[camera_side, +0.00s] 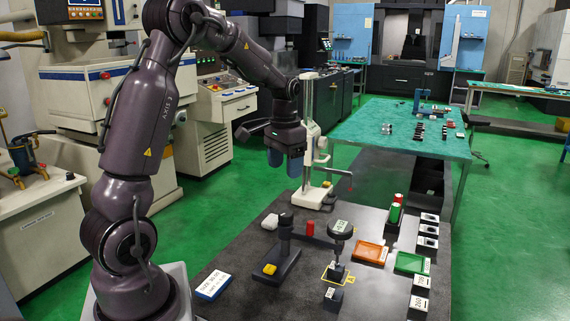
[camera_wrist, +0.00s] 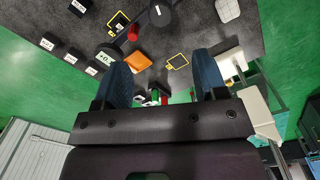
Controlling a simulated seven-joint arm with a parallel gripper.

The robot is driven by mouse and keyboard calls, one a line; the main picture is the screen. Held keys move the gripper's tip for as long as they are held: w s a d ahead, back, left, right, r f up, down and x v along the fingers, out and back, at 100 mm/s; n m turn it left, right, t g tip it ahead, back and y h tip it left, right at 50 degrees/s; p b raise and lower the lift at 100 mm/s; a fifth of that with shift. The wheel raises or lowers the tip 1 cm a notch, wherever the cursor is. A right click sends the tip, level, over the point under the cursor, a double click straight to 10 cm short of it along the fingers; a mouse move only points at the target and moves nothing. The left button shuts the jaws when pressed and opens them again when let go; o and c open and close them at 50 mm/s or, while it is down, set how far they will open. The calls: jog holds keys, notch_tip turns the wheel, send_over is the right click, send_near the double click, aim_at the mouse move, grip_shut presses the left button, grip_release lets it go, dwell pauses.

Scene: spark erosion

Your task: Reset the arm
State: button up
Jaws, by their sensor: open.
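My gripper (camera_side: 285,160) hangs high above the back left of the dark worktable (camera_side: 235,255), pointing down. Its two blue fingers are apart with nothing between them, as the wrist view also shows (camera_wrist: 163,82). It is clear of the table, to the left of the white height gauge (camera_side: 308,130) in the side view. My arm rises from the left and bends over at the top.
The table holds a black stand (camera_side: 285,238), a round-headed gauge (camera_side: 341,230), an orange tray (camera_side: 370,252), a green tray (camera_side: 411,263), red and green cylinders (camera_side: 395,213) and several labelled black blocks (camera_side: 427,242). A labelled box (camera_side: 213,285) lies at front left.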

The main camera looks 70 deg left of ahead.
jog(key=s+d+r+m+t, duration=0.1)
jog(key=s+d+r, duration=0.3)
jog(key=d, duration=0.8)
jog(key=s+d+r+m+t, duration=0.2)
jog(key=s+d+r+t, duration=0.2)
jog(key=s+d, duration=0.4)
jog(key=d+r, duration=0.1)
jog(key=d, duration=0.3)
jog(key=shift+s+r+t, duration=0.2)
jog(key=shift+s+t, duration=0.1)
jog(key=shift+s, duration=0.05)
dwell(1.1)
